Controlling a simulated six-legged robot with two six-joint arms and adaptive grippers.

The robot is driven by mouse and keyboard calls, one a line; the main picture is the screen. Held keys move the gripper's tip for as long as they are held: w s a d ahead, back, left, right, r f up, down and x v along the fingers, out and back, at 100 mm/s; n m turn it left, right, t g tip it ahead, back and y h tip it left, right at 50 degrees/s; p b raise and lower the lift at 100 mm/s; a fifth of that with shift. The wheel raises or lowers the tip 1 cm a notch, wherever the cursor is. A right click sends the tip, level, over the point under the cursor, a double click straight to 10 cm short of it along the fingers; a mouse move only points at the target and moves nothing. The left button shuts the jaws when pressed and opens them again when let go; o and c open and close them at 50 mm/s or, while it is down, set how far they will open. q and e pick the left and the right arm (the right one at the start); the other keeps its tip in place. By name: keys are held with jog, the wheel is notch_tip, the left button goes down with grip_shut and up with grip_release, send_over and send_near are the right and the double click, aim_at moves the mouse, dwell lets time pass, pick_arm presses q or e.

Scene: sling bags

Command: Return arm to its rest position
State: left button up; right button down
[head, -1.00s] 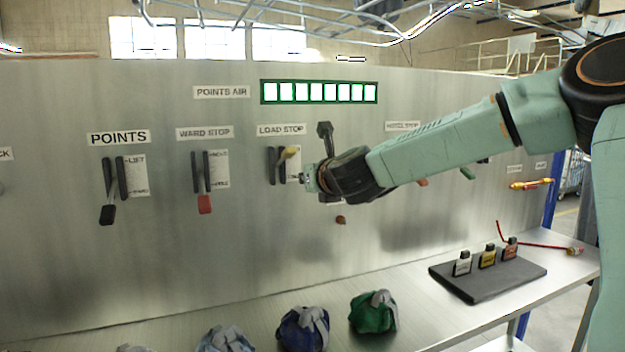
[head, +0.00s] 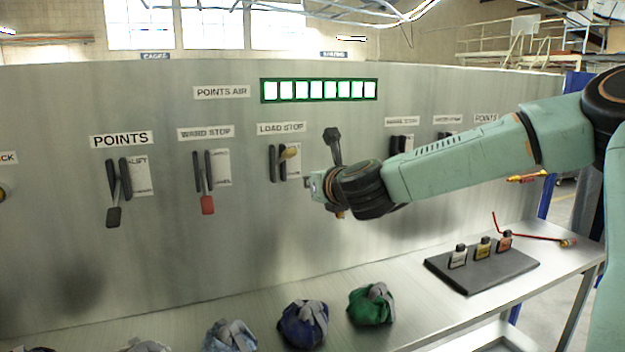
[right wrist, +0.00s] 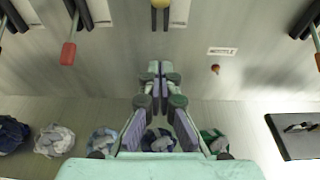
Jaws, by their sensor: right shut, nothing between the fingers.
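My right arm reaches in from the right in the head view, with its dark wrist (head: 360,188) in front of the panel, right of the LOAD STOP lever. In the right wrist view my right gripper (right wrist: 157,68) is shut and empty, its fingertips together and pointing at the panel. The LOAD STOP lever (head: 289,153) has a yellow handle, which also shows at the top of the right wrist view (right wrist: 160,4). The gripper appears apart from it. In the head view the fingers are mostly hidden by the wrist. My left gripper is not in view.
A metal panel (head: 250,240) carries a black-handled lever (head: 114,216) and a red-handled lever (head: 207,205). Several bags, including blue (head: 303,325) and green (head: 371,305), sit on the bench below. A dark board (head: 482,275) with small tagged blocks lies at the right.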

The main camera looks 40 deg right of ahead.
jog(key=shift+w+d+f, duration=0.1)
jog(key=shift+d, duration=0.1)
jog(key=s+a+f+n+g+y+b, duration=0.1)
jog(key=s+a+f+n+b, duration=0.3)
jog(key=f+n, duration=0.6)
jog(key=s+a+f+n+g+y+b, duration=0.1)
jog(key=a+f+n+g+y+b, duration=0.1)
jog(key=a+f+n, duration=0.6)
jog(key=s+a+f+n+g+y+b, duration=0.1)
jog(key=s+a+f+n+b, duration=0.15)
jog(key=f+n, duration=0.9)
jog(key=s+a+f+n+g+b, duration=0.2)
jog(key=s+f+n+g+b, duration=0.1)
jog(key=s+f, duration=0.7)
jog(key=s+a+f+n+g+b, duration=0.3)
jog(key=s+f+b, duration=0.3)
jog(key=s+f, duration=0.5)
jog(key=s+a+f+n+g+b, duration=0.3)
jog(key=s+f, duration=0.7)
jog(key=f, duration=0.6)
jog(key=shift+s+a+n+g+y+b, duration=0.2)
jog(key=shift+n+g+y+b, duration=0.15)
jog(key=shift+g+b, duration=0.45)
